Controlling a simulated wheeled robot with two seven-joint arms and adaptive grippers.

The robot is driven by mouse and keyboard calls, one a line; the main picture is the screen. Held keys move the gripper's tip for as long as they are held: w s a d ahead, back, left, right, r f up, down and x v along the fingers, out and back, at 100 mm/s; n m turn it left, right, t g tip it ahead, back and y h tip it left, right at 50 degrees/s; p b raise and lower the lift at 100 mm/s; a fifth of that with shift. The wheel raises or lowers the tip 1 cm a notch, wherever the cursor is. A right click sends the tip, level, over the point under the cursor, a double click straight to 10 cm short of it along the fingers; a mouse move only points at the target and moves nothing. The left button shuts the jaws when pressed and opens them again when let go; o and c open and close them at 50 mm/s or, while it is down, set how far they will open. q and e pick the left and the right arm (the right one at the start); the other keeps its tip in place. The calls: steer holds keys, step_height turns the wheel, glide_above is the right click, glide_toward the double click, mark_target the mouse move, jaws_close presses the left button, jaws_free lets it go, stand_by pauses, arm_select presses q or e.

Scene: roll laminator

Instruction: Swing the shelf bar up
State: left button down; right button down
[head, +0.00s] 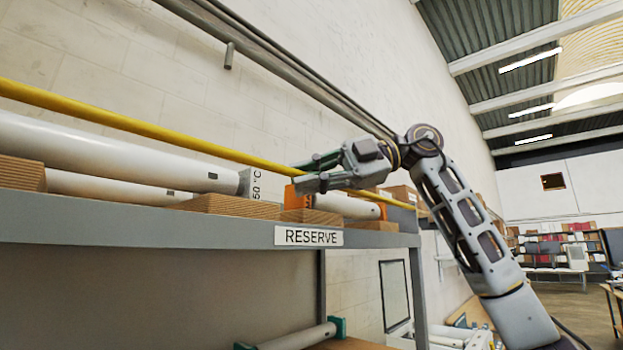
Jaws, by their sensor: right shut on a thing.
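The shelf bar is a long yellow rod (130,124) in the head view. It runs from the left edge down to the right, along the front of the shelf and above its deck. My right gripper (305,173) is at the bar's right-hand part, with one finger above it and one below. It is shut on the bar, and the fingers hide a short stretch of it. The bar shows again to the right of the gripper. My left gripper is not in view.
The grey shelf (150,231) carries a RESERVE label (308,237). White rolls (110,148) lie on wooden blocks (228,206) behind the bar. An orange piece (296,198) sits just below my right gripper. A grey rail (285,68) runs along the wall above.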

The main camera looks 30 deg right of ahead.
steer(key=shift+w+a+m+g+h, duration=0.15)
steer(key=shift+w+m+g+h, duration=0.25)
steer(key=shift+w+m+h, duration=0.15)
stand_by(0.4)
steer(key=c, duration=1.5)
jaws_free()
steer(key=shift+w, duration=0.15)
steer(key=shift+o, duration=0.2)
steer(key=v, duration=1.2)
steer(key=shift+w, duration=0.1)
